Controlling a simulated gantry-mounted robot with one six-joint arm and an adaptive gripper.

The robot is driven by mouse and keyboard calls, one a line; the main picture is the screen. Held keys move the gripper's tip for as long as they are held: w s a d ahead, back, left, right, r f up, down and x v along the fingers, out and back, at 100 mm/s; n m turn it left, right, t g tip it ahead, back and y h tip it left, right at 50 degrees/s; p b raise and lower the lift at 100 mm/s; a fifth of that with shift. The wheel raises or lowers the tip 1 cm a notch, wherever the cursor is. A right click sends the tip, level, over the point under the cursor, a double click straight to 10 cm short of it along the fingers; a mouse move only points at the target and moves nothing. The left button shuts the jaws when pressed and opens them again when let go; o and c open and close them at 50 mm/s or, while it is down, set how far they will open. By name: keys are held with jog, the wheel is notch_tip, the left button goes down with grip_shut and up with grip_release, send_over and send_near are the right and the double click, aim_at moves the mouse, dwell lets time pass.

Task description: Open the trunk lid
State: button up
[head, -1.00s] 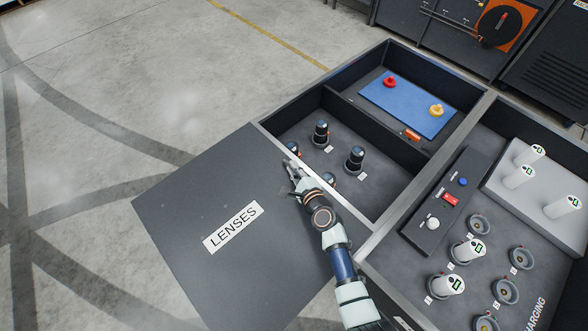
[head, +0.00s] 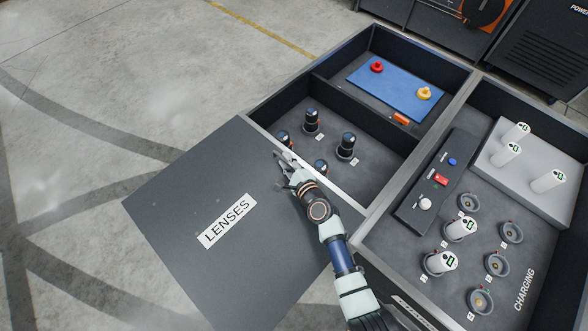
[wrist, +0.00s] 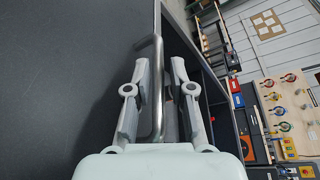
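The trunk lid (head: 165,205) is a dark flat panel with a white LENSES label (head: 224,222). In the head view it is swung out to the left of the trunk (head: 385,215), and the lens compartment (head: 375,160) shows uncovered. My gripper (head: 281,168) is at the lid's edge beside that compartment. In the wrist view a metal bar handle (wrist: 158,100) runs between the two fingers of my gripper (wrist: 162,62). The fingers are apart, with a gap visible beside the bar. Whether either finger touches the bar is unclear.
Several dark lenses (head: 347,147) stand in the uncovered compartment. Beyond it is a blue mat (head: 395,85) with a red and a yellow knob. A charging compartment with white cylinders (head: 440,262) is at the right. Bare concrete floor (head: 90,80) lies left of the trunk.

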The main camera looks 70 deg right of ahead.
jog(key=v, duration=1)
jog(key=shift+s+a, duration=0.2)
jog(key=shift+s, duration=0.05)
